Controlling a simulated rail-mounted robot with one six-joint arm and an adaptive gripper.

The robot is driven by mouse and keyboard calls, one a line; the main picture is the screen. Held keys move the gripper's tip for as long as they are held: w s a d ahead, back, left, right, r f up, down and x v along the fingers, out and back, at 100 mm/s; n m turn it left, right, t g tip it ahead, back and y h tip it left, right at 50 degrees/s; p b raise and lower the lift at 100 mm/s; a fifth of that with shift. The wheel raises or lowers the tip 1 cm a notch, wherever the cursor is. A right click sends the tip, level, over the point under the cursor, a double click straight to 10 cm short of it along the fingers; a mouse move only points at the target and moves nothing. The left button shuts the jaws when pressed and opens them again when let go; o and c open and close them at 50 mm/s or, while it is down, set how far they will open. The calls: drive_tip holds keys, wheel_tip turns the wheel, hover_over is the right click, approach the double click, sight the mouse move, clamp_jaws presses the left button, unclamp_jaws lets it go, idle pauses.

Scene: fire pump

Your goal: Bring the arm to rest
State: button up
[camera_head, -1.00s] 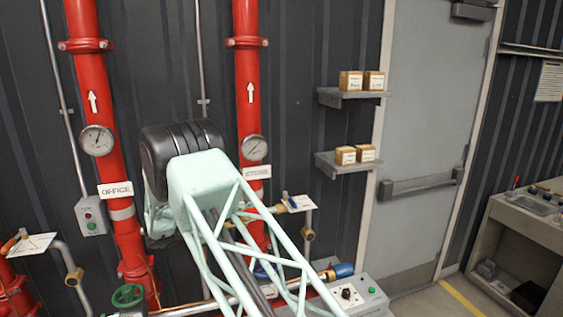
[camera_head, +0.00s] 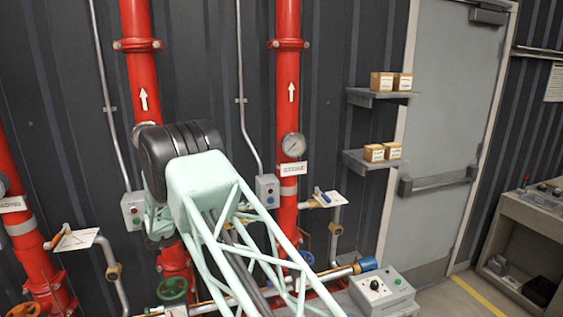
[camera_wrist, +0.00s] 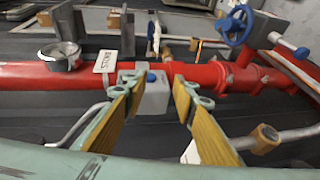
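My gripper (camera_wrist: 157,92) shows in the wrist view with its two yellow-padded fingers apart and nothing between them. Behind the gap is a grey box with a blue button (camera_wrist: 152,90), beside a red pipe (camera_wrist: 85,75); I cannot tell its distance from the fingertips. My pale green arm (camera_head: 200,190) stands bent in front of the pipes in the head view. It covers part of the left red pipe, and my gripper is hidden there.
Red pipes (camera_head: 288,100) with gauges (camera_head: 293,145) line the wall. A grey control box (camera_head: 383,292) and a blue-ended valve (camera_head: 367,264) sit low on the right. Shelves with small boxes (camera_head: 382,82) hang beside a grey door (camera_head: 440,130). A bench (camera_head: 520,215) stands far right.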

drive_tip(key=w+d+r+m+t+y+b, duration=0.15)
drive_tip(key=w+r+y, duration=0.25)
drive_tip(key=r, duration=0.5)
drive_tip(key=w+d+r+t+y+b, duration=0.2)
drive_tip(key=w+r+y, duration=0.1)
drive_tip(key=r, duration=0.7)
drive_tip(key=s+d+r+y+b, duration=0.3)
drive_tip(key=s+d+r+y, duration=0.25)
drive_tip(key=s+r, duration=0.45)
drive_tip(key=s+d+f+g+y+b, duration=0.15)
drive_tip(key=s+d, duration=0.25)
drive_tip(key=s, duration=0.8)
drive_tip(key=s+d+f+g+y+b, duration=0.1)
drive_tip(key=s+d+g+b, duration=0.15)
drive_tip(key=s, duration=0.95)
drive_tip(key=s+d+f+m+g+h+b, duration=0.1)
drive_tip(key=s+d+f, duration=0.4)
drive_tip(key=s, duration=0.8)
drive_tip(key=s+d+f+m+g+h+b, duration=0.1)
drive_tip(key=s+d+f, duration=0.5)
drive_tip(key=s, duration=0.8)
drive_tip(key=s+d+f+m+g+h+b, duration=0.1)
drive_tip(key=s+d+f+m+g, duration=0.2)
drive_tip(key=s+d, duration=0.4)
drive_tip(key=s+f+g, duration=0.1)
drive_tip(key=s+f, duration=0.1)
drive_tip(key=s, duration=0.5)
drive_tip(key=shift+f+m, duration=0.25)
drive_tip(key=shift+m, duration=0.1)
